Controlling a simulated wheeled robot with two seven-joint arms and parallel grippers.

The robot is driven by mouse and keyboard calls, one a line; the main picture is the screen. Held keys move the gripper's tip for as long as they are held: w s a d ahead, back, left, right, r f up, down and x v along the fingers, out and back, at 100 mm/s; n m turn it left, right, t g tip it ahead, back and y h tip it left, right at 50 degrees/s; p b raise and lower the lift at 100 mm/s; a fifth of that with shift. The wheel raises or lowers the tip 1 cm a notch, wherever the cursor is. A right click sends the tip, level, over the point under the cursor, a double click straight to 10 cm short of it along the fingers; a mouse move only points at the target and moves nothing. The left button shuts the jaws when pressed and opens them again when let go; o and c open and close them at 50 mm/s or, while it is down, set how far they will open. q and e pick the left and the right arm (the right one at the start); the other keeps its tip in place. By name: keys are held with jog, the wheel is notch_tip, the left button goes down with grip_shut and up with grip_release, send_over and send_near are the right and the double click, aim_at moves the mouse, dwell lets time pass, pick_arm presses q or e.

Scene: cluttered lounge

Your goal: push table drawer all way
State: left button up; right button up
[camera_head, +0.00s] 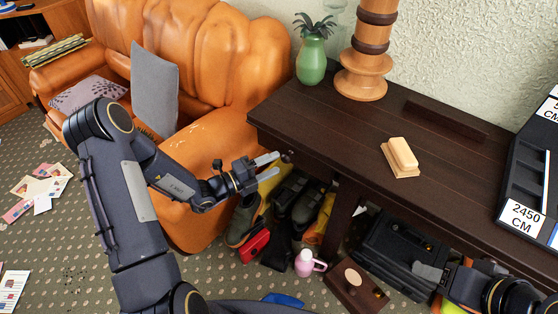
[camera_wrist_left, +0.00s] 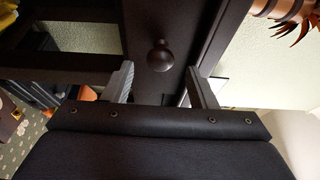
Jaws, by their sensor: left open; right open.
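The dark brown table (camera_head: 340,125) stands against the wall at the right. Its drawer front with a round dark knob (camera_wrist_left: 159,57) shows in the left wrist view; in the head view the knob (camera_head: 288,155) is at the table's left end, under the top. My left gripper (camera_head: 276,164) is open and empty, pointing at the drawer front, with its fingers (camera_wrist_left: 161,88) on either side of the knob in the wrist view. I cannot tell whether they touch the drawer or how far it stands out. My right gripper (camera_head: 430,272) is low at the right, in front of the table, partly cut off.
Boots (camera_head: 243,222), a pink bottle (camera_head: 306,263) and a black case (camera_head: 402,252) crowd below. An orange sofa (camera_head: 215,145) is at left.

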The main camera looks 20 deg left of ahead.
pick_arm(q)
jog(key=v, duration=0.4)
jog(key=shift+s+a, duration=0.15)
jog(key=shift+s, duration=0.05)
jog(key=s+d+r+m+g, duration=0.3)
jog(key=s+r+m+g, duration=0.3)
jog(key=m, duration=0.6)
jog(key=s+d+r+m+g, duration=0.4)
jog(key=s+r+m, duration=0.4)
jog(key=m, duration=0.4)
jog(key=s+a+r+m+t+y, duration=0.1)
jog(key=s+a+m+y, duration=0.35)
jog(key=m, duration=0.55)
jog(key=s+a+m+t+y, duration=0.2)
jog(key=s+a+m+y, duration=0.15)
jog(key=s+m, duration=0.4)
notch_tip(320, 180, up, 16)
jog(key=w+m+y+p, duration=0.1)
jog(key=m+p, duration=0.1)
jog(key=p, duration=1.3)
jog(key=shift+w+d+f, duration=0.2)
jog(key=shift+w+d, duration=0.1)
